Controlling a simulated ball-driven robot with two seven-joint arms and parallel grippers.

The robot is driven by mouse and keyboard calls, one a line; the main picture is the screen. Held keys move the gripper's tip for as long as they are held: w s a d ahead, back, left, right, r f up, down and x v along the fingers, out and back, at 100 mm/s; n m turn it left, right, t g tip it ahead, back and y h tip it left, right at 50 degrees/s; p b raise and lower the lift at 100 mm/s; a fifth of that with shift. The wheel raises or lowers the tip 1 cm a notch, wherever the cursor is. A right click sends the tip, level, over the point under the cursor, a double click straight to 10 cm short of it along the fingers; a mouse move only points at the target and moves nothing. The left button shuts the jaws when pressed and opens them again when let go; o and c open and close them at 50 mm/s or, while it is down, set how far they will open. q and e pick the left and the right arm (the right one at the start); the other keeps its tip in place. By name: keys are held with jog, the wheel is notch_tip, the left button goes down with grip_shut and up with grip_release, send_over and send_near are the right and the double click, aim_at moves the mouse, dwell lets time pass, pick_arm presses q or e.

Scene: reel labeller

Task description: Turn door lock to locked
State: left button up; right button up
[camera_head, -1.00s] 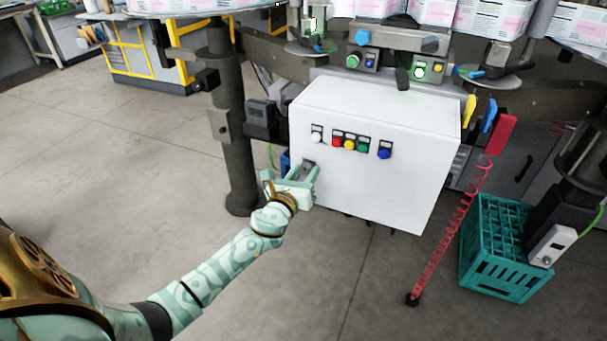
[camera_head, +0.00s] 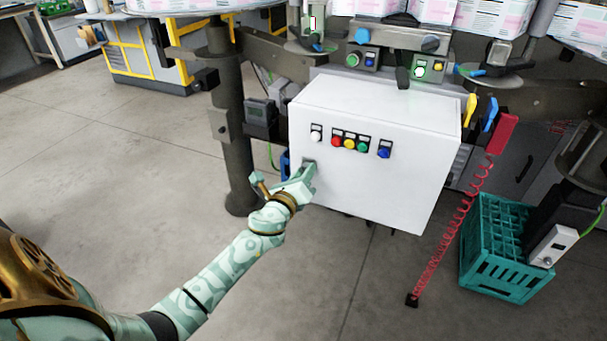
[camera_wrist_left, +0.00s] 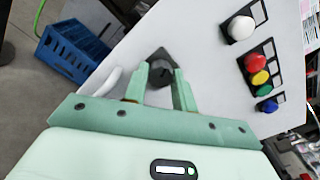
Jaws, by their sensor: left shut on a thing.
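The white control cabinet (camera_head: 395,185) stands in the middle of the head view. Its door lock is a dark round knob (camera_wrist_left: 161,72) on a dark plate, low on the left of the door face. My left gripper (camera_head: 306,170) is at the lock, and in the left wrist view its two green fingers (camera_wrist_left: 160,82) sit on either side of the knob, shut on it. In the head view the gripper hides most of the lock. I cannot read the lock's position. My right gripper is in neither view.
A white button (camera_head: 316,132) and several coloured buttons (camera_head: 349,144) are above the lock. A dark post (camera_head: 228,130) stands left of the cabinet. A red coiled cord (camera_head: 445,235) and a teal crate (camera_head: 497,268) are to the right. The floor at left is clear.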

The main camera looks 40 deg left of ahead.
pick_arm(q)
jog(key=shift+n+p, duration=1)
jog(key=shift+n, duration=5.5)
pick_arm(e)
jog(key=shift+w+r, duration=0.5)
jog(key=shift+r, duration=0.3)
pick_arm(q)
jog(key=o, duration=1)
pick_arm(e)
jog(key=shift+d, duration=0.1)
